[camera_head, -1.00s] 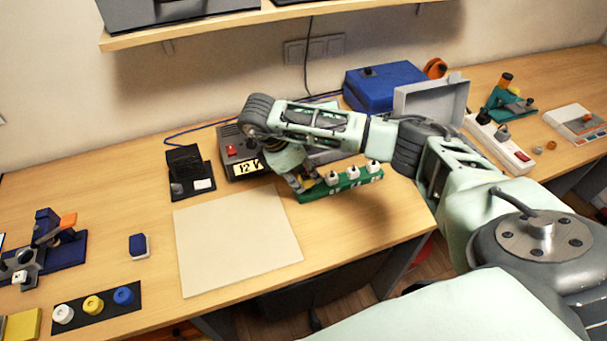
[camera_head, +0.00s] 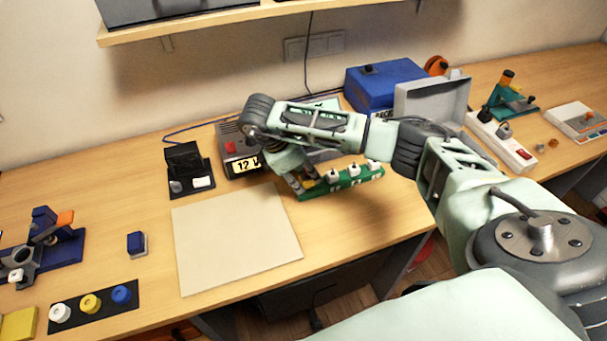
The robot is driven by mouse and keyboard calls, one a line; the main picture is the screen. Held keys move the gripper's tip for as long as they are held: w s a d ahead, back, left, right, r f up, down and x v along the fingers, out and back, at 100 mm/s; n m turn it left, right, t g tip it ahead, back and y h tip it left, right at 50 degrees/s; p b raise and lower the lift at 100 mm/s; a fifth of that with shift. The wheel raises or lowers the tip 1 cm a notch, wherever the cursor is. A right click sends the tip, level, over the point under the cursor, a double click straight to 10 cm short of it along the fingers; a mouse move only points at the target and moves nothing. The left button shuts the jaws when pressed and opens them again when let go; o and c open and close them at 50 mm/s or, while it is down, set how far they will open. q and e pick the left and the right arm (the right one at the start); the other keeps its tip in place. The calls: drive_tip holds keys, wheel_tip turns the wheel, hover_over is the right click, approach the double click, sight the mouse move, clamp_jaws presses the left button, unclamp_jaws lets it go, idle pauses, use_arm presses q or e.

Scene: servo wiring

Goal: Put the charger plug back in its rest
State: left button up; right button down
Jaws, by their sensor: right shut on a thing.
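My right gripper (camera_head: 304,187) reaches down over the desk, at the left end of a green strip (camera_head: 345,181) that bears a row of white plug-like pieces (camera_head: 352,171). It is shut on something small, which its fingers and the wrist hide. I cannot tell whether that is the charger plug, or whether it touches the strip. I cannot make out the plug's rest for sure. A 12 V box (camera_head: 241,160) with a red switch stands behind the gripper, partly covered by my arm. My left gripper is not in view.
A pale mat (camera_head: 235,240) lies in front, bare. A black stand (camera_head: 184,165) is left of the 12 V box. A blue box (camera_head: 384,86), a grey open case (camera_head: 430,104) and a white power strip (camera_head: 512,150) stand at right. A shelf (camera_head: 180,31) hangs above.

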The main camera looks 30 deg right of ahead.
drive_tip(key=shift+f+b, duration=0.5)
drive_tip(key=shift+f, duration=0.2)
drive_tip(key=c, duration=1.4)
unclamp_jaws()
drive_tip(key=shift+r, duration=0.2)
drive_tip(key=v, duration=1.1)
drive_tip(key=shift+a+r, duration=0.25)
